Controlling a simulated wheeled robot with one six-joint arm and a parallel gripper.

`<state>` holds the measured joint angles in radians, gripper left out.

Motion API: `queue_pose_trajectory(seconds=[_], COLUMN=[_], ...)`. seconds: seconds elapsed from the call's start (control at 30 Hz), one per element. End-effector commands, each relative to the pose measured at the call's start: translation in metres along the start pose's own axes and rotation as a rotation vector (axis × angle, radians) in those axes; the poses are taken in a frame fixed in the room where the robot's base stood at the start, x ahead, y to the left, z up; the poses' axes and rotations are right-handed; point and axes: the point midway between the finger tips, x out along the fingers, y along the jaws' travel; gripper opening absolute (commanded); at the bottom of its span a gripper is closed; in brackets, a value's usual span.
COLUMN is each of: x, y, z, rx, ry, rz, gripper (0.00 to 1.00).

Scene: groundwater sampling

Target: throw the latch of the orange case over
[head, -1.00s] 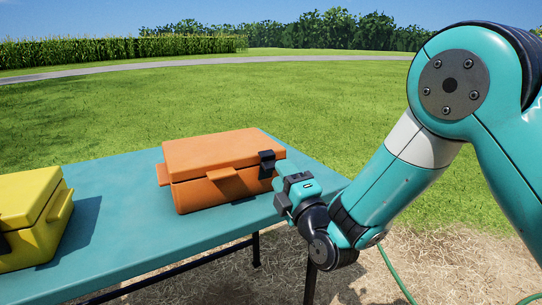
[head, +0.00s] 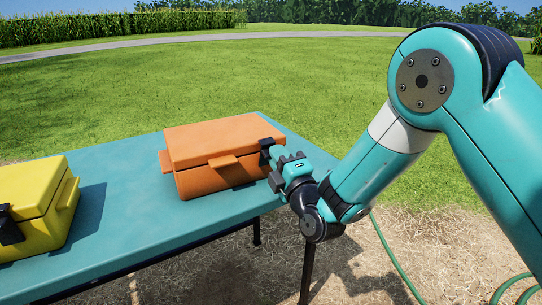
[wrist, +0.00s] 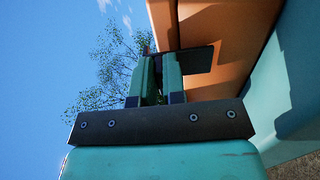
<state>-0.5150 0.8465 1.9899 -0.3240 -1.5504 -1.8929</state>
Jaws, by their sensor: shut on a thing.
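The orange case (head: 205,176) stands with its lid down on the teal table. Its black latch (head: 266,146) is at the right end of the case, on the lid seam. My gripper (head: 274,168) is at that end, with its fingers against the latch. In the wrist view the two green fingers (wrist: 161,76) are close together and shut on the latch; a dark latch plate (wrist: 198,60) shows beside them against the orange wall. The fingers hide part of the latch, so its exact angle is hard to tell.
A yellow case (head: 32,232) with a black latch (head: 9,226) stands at the left of the table (head: 130,218). Bare table top lies between the cases. A green hose (head: 395,262) lies on the straw ground at the right. Grass is open beyond.

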Motion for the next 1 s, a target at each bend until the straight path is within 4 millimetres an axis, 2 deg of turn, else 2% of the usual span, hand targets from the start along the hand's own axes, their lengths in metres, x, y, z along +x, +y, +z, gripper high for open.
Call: queue_pose_trajectory(seconds=[0.7, 1.0], x=[-0.017, -0.020], y=[-0.026, -0.026], z=[0.000, -0.001], rx=[-0.002, -0.001], ry=[0.000, 0.001], rz=[0.138, 0.191], gripper=[0.00, 0.01])
